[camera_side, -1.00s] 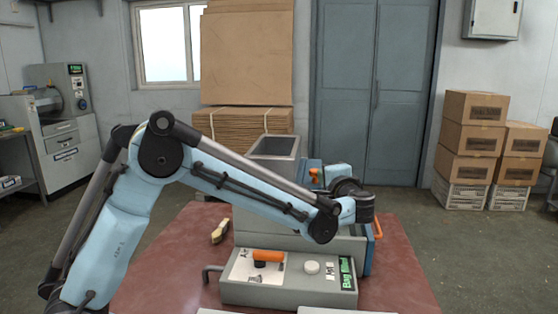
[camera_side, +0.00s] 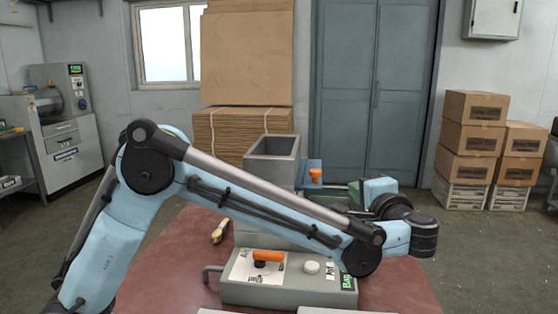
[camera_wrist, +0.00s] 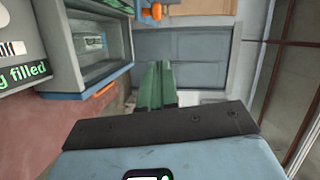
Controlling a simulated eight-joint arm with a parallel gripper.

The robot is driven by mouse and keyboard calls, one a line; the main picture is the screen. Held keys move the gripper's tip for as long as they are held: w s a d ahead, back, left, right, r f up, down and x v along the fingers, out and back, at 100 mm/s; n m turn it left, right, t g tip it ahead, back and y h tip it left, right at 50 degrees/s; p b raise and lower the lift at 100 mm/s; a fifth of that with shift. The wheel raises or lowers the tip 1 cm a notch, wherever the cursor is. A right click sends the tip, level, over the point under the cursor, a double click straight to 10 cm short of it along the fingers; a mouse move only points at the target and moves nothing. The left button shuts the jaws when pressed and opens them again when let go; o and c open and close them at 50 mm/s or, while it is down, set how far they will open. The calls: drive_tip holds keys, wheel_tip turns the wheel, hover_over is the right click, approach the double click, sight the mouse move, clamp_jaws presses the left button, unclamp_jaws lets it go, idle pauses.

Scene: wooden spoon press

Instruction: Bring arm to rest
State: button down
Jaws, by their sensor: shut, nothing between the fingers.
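My gripper (camera_wrist: 155,88) shows in the wrist view as two green fingers side by side, shut with nothing between them. It points away from the wrist toward the grey double door (camera_wrist: 185,57). In the side view my arm stretches across in front of the grey machine (camera_side: 285,291), with the wrist to the right of it. The fingertips are hard to make out there.
The machine stands on a reddish table (camera_side: 400,290), whose right front part looks clear. A small yellowish object (camera_side: 220,231) lies left of the machine. Stacked cartons (camera_side: 473,140) stand by the right wall. Flat cardboard (camera_side: 240,130) is piled at the back.

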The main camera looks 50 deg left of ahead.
drive_tip(key=s+a+f+g+h, duration=0.2)
drive_tip(key=s+a+f+h, duration=0.2)
drive_tip(key=s+a+h, duration=0.3)
drive_tip(key=s+d+f+n+t+h, duration=0.1)
drive_tip(key=s+f+n+h, duration=0.3)
drive_tip(key=s, duration=0.9)
drive_tip(key=shift+d+f+h, duration=0.3)
drive_tip(key=shift+f+h, duration=0.9)
drive_tip(key=shift+h, duration=0.6)
drive_tip(key=c, duration=1.8)
unclamp_jaws()
drive_tip(key=shift+s, duration=0.1)
